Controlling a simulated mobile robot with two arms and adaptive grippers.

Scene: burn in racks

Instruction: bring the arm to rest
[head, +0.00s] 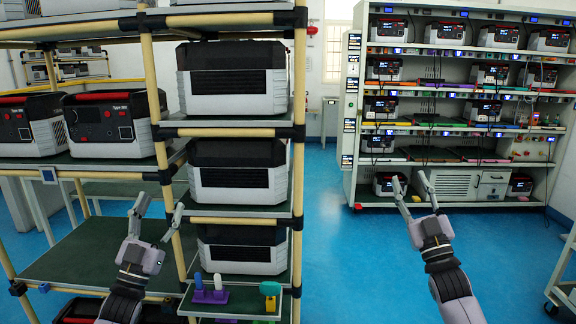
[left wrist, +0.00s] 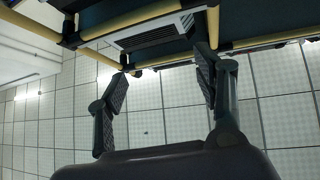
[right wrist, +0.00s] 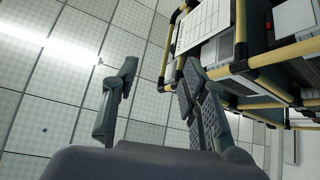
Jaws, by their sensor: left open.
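My left gripper (head: 160,215) is raised in front of the near rack in the head view. Its two fingers stand apart with nothing between them, and they show open in the left wrist view (left wrist: 160,85). My right gripper (head: 412,188) is raised over the open floor, right of the near rack. Its fingers are spread and empty, and in the right wrist view (right wrist: 155,85) a clear gap lies between them. Neither gripper holds anything. Whether the left fingers touch the rack cannot be told.
The near rack (head: 299,132) holds several power stations, such as a red and black one (head: 106,122). A small shelf (head: 240,301) carries coloured pieces. A white test rack (head: 352,100) with more units stands at the back right. Blue floor (head: 350,255) is clear between the racks.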

